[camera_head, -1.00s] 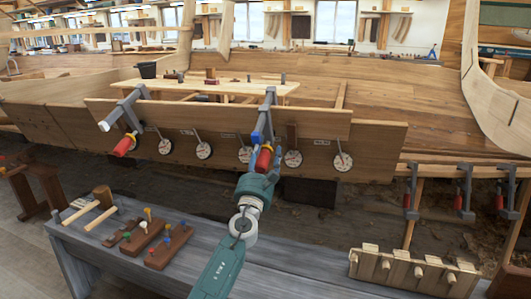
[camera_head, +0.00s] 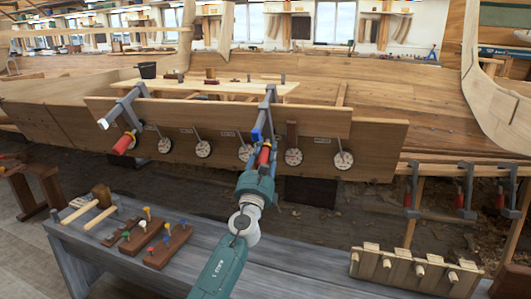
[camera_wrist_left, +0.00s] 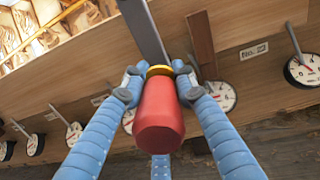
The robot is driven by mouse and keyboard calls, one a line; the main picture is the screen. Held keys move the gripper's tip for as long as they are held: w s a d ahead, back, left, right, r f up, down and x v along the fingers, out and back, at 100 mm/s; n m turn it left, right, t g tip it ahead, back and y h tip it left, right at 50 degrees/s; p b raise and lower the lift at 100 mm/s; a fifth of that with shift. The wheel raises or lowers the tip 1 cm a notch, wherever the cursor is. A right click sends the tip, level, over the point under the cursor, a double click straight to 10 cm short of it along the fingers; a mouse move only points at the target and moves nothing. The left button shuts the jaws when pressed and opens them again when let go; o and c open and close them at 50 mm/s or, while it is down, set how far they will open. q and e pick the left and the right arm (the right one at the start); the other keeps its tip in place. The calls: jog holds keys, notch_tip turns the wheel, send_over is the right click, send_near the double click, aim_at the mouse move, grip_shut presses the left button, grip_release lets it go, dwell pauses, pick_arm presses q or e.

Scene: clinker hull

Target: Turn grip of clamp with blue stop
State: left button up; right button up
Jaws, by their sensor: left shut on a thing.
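The clamp with the blue stop (camera_head: 257,135) sits on the plank edge at the middle of the head view, with its grey bar (camera_head: 269,100) sloping down toward me. Its red grip (camera_head: 264,156) is at the lower end of its screw. My left gripper (camera_head: 262,170) reaches it from below. In the left wrist view, the blue fingers (camera_wrist_left: 158,84) are shut on the red grip (camera_wrist_left: 160,118), one on each side near its yellow collar (camera_wrist_left: 159,70). The fingertips' far sides are hidden. My right gripper is not in view.
A second clamp with a white stop (camera_head: 104,124) and red grip stands to the left. Several round dials (camera_head: 293,157) hang along the plank. A grey bench (camera_head: 110,250) with pegged blocks and a mallet lies below. More clamps (camera_head: 464,195) hang at right.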

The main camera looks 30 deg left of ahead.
pick_arm(q)
jog(key=n, duration=0.3)
jog(key=shift+f+b, duration=0.15)
jog(key=shift+b, duration=0.2)
jog(key=n, duration=0.4)
jog(key=shift+y+b, duration=0.35)
jog(key=shift+y, duration=0.05)
jog(key=n, duration=0.2)
jog(key=shift+n+g, duration=0.3)
jog(key=shift+n, duration=0.1)
jog(key=n, duration=0.2)
jog(key=shift+n, duration=0.4)
jog(key=n, duration=0.2)
jog(key=shift+n, duration=0.3)
jog(key=n, duration=0.2)
jog(key=shift+n, duration=0.4)
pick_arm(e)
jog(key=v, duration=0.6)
pick_arm(q)
jog(key=n+p, duration=0.3)
jog(key=n, duration=0.4)
jog(key=shift+h, duration=0.4)
jog(key=shift+n+p, duration=0.4)
jog(key=shift+n, duration=0.3)
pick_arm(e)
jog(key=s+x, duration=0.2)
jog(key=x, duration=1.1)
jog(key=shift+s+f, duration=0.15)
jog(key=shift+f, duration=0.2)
